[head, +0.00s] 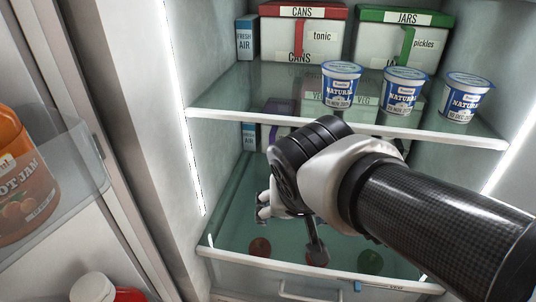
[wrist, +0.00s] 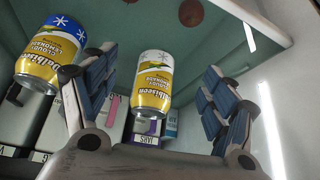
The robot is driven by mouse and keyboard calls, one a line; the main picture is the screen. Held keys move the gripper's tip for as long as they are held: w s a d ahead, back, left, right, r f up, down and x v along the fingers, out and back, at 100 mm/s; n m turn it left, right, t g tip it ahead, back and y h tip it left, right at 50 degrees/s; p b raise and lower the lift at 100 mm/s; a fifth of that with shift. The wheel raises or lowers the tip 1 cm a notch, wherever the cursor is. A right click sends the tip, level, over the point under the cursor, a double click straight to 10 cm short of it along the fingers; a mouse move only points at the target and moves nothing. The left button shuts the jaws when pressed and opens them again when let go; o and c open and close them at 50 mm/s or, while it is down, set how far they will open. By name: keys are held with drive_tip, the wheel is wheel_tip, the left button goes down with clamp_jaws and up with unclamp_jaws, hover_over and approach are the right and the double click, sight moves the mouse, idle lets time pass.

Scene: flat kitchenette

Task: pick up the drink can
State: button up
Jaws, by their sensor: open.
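Two yellow drink cans with lemonade labels show in the wrist view. One drink can (wrist: 153,85) stands in the gap between my fingers, a little ahead of them and not clearly touched. The other drink can (wrist: 48,55) is to the left, outside the left finger. In the head view both cans are hidden behind my gripper and arm. My gripper (head: 290,231) is open and empty, reaching inside the fridge low over the glass shelf (head: 225,232). It also shows in the wrist view (wrist: 161,68), one finger on each side of the nearer can.
Above is a glass shelf (head: 225,100) with yoghurt cups (head: 342,86), a CANS box (head: 280,40) and a JARS box (head: 385,45). My arm is close beneath it. Round produce (head: 260,247) shows below the lower glass. The open door with a jam jar (head: 22,190) is at left.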

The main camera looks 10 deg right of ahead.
drive_tip(key=w, duration=0.2)
drive_tip(key=w+d, duration=0.1)
drive_tip(key=w, duration=0.4)
drive_tip(key=shift+d, duration=0.15)
drive_tip(key=x, duration=0.5)
drive_tip(key=shift+w+f+b, duration=0.1)
drive_tip(key=shift+w+b, duration=0.1)
drive_tip(key=shift+b, duration=0.1)
drive_tip(key=shift+c, duration=0.3)
drive_tip(key=c, duration=1.4)
